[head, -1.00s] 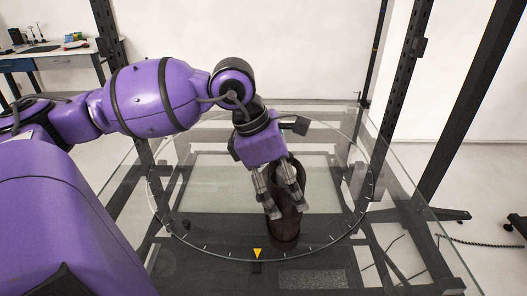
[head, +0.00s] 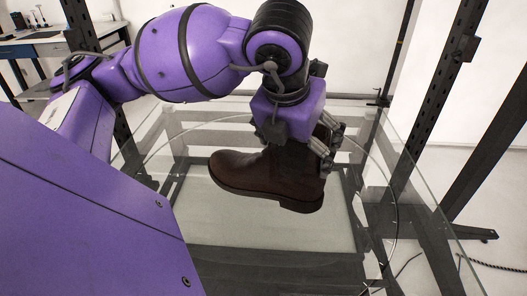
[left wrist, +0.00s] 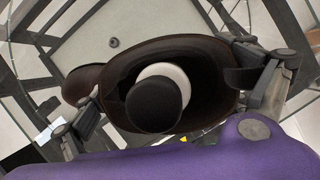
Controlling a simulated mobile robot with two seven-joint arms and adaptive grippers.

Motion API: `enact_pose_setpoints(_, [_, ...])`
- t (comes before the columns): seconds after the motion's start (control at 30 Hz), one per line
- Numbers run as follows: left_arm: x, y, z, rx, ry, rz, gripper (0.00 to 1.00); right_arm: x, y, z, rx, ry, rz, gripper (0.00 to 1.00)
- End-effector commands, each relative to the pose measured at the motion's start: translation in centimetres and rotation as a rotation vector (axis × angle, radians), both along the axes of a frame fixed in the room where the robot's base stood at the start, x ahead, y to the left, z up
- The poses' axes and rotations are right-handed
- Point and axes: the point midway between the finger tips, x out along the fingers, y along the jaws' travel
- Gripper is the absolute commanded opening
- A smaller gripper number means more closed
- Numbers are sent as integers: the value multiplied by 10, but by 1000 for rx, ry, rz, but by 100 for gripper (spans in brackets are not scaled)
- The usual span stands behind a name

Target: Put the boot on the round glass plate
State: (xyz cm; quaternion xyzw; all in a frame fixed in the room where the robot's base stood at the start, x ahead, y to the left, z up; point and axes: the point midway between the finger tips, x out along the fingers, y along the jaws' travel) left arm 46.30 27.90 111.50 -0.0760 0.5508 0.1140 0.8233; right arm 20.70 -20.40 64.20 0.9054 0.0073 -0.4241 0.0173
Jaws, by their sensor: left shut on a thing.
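The dark brown boot (head: 270,178) is upright in the head view, its toe pointing left and its heel to the right. My left gripper (head: 328,150) is shut on the boot's shaft near the top. The left wrist view looks down into the boot's opening (left wrist: 205,100), with a gripper finger on each side of it. My right gripper is out of view.
Dark metal posts (head: 449,70) of the frame stand at the right and behind. A glass panel's edge (head: 440,215) runs along the right. A workbench (head: 45,45) stands far left. The plate's surface around the boot looks clear.

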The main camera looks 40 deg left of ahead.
Motion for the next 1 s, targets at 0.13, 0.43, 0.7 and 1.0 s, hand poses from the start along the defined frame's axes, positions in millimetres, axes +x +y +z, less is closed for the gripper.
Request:
enact_pose_setpoints(0.13, [3, 3, 1, 0, -1, 32, 32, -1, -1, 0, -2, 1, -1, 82])
enact_pose_setpoints(0.43, [33, 37, -18, 1, 0, 38, 32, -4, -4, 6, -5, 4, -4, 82])
enact_pose_setpoints(0.7, [68, 72, -47, -1, 1, 35, 32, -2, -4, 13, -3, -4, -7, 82])
enact_pose_setpoints(1.0, [89, 93, -83, 0, -3, 33, 32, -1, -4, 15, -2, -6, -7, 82])
